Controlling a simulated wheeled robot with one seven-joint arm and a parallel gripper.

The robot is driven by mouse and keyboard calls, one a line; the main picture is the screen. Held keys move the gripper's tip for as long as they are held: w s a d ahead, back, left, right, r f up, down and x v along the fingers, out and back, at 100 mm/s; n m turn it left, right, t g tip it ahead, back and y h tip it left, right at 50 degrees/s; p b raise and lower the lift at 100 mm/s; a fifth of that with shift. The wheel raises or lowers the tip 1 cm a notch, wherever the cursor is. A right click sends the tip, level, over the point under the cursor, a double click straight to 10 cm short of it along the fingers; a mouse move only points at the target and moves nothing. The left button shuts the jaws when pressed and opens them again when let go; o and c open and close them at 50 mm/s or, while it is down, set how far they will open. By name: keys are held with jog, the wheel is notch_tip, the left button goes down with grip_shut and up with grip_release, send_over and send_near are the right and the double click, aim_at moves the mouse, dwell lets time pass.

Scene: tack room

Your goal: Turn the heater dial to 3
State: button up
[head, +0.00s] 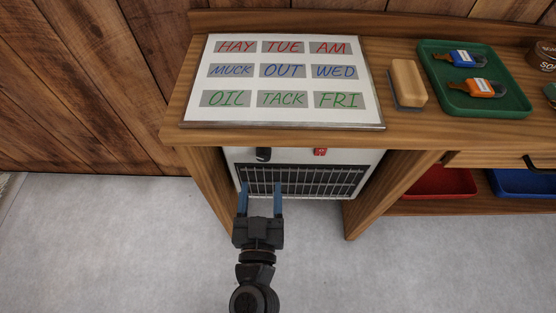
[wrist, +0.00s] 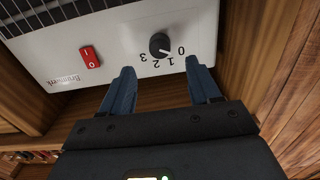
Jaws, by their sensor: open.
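The heater (head: 300,188) stands in the opening under the desk, with a white front panel and a dark grille. Its black round dial (wrist: 159,44) shows in the wrist view, where the panel appears upside down. The numbers 0, 1, 2 and 3 are printed around the dial. A pale pointer mark on it faces the 0 and 1 side; I cannot tell exactly which. In the head view the dial (head: 263,154) is at the panel's upper left. My gripper (head: 260,188) is open and empty in front of the heater. Its blue fingertips (wrist: 160,70) are apart from the dial.
A red switch (wrist: 90,57) sits beside the dial on the panel. Wooden desk legs flank the heater. A whiteboard (head: 277,122) lies above on the desktop, with a brush (head: 408,82) and a green tray (head: 430,58) to its right. The floor in front is clear.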

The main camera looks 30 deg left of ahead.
aim_at(263, 159)
jog(key=b+x, duration=0.2)
jog(key=x, duration=0.5)
jog(key=shift+w+a, duration=0.1)
jog(key=shift+w, duration=0.15)
jog(key=shift+c, duration=0.2)
jog(key=c, duration=1)
